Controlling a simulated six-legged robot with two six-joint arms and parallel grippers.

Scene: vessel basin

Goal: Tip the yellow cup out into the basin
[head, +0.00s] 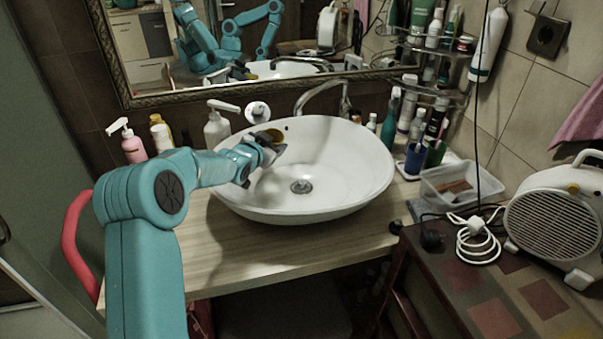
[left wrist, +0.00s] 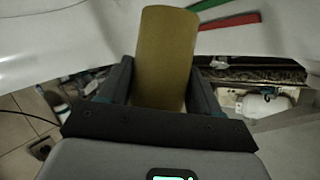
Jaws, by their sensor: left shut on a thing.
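My left gripper (head: 268,149) reaches in over the left part of the white basin (head: 335,158). It is shut on the yellow cup (head: 273,135), which shows only as a small part beside the fingers in the head view. In the left wrist view the cup (left wrist: 165,50) is a plain mustard-yellow wall between the two fingers of my left gripper (left wrist: 164,85). The inside of the cup and any contents are hidden, and I cannot tell its exact tilt. The basin floor around the drain (head: 301,187) looks bare. My right gripper is not in view.
A faucet (head: 325,92) stands behind the basin under the mirror (head: 150,50). Bottles, including a pink pump bottle (head: 133,147), stand at the left. A blue cup (head: 414,160), a clear box (head: 458,184) and a fan heater (head: 560,218) are at the right.

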